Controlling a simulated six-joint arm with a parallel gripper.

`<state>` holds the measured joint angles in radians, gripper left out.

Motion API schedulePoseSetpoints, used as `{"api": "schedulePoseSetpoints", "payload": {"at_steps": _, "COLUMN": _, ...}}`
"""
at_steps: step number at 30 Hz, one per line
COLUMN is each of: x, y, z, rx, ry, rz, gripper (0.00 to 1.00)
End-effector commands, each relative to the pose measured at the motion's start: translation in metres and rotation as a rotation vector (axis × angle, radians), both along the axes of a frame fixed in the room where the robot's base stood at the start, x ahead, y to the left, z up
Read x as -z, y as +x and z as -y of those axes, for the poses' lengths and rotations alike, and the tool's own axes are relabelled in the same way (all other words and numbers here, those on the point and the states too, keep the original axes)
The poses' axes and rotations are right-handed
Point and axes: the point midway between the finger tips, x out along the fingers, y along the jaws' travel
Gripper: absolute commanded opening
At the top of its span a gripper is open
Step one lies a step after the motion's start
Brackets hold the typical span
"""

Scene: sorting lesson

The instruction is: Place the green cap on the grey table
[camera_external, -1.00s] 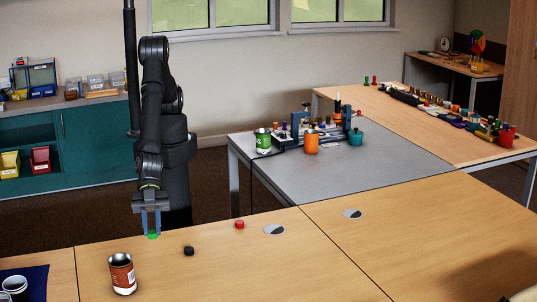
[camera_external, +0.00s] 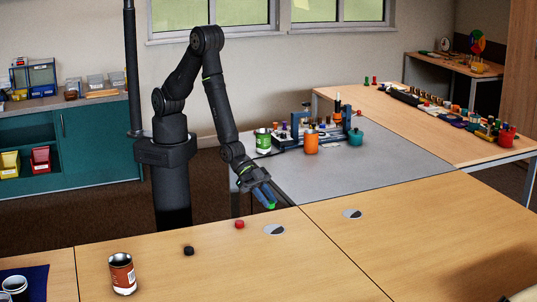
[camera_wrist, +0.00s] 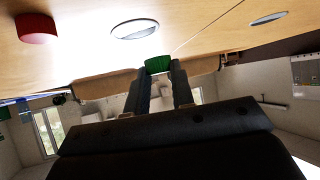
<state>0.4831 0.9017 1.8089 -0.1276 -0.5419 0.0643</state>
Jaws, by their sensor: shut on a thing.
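My gripper (camera_external: 266,195) is shut on the green cap (camera_external: 271,205), which sits between the blue fingertips. In the wrist view the green cap (camera_wrist: 158,64) is held at the finger ends. The gripper is tilted and in the air, near the front left edge of the grey table (camera_external: 350,176) and the back edge of the wooden table. The cap is clear of both surfaces as far as I can tell.
A red cap (camera_external: 239,225), a black cap (camera_external: 188,251) and a brown-labelled can (camera_external: 122,274) stand on the wooden table (camera_external: 220,275). The grey table holds a green can (camera_external: 263,141), an orange container (camera_external: 311,143) and a teal pot (camera_external: 355,137) at its back; its front is clear.

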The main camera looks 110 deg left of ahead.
Motion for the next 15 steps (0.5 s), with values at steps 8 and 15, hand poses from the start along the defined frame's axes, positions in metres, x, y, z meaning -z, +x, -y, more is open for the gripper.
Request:
{"api": "schedulePoseSetpoints", "payload": {"at_steps": 8, "x": 0.009, "y": -0.010, "z": -0.139, "rx": -0.190, "ry": 0.000, "rz": -0.003, "gripper": 0.00}}
{"api": "schedulePoseSetpoints", "payload": {"at_steps": 15, "x": 0.011, "y": -0.041, "z": -0.230, "rx": -0.325, "ry": 0.000, "rz": -0.002, "gripper": 0.00}}
